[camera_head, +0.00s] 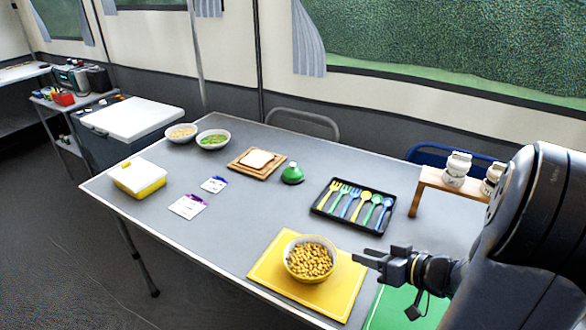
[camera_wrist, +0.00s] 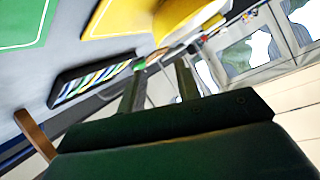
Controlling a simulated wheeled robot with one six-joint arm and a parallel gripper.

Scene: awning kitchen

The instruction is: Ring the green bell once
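My gripper (camera_head: 366,261) is at the right, above the table near the yellow mat, well apart from the bell. In the wrist view my gripper (camera_wrist: 160,72) shows two fingers spread with a gap and nothing between them. A small green patch shows by the left fingertip there; I cannot tell if it is the bell.
A bowl of chickpeas (camera_head: 311,260) on a yellow mat (camera_head: 268,267) is just left of my gripper. A black cutlery tray (camera_head: 318,207) lies between it and the bell. A wooden rack (camera_head: 428,180) holds jars at right.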

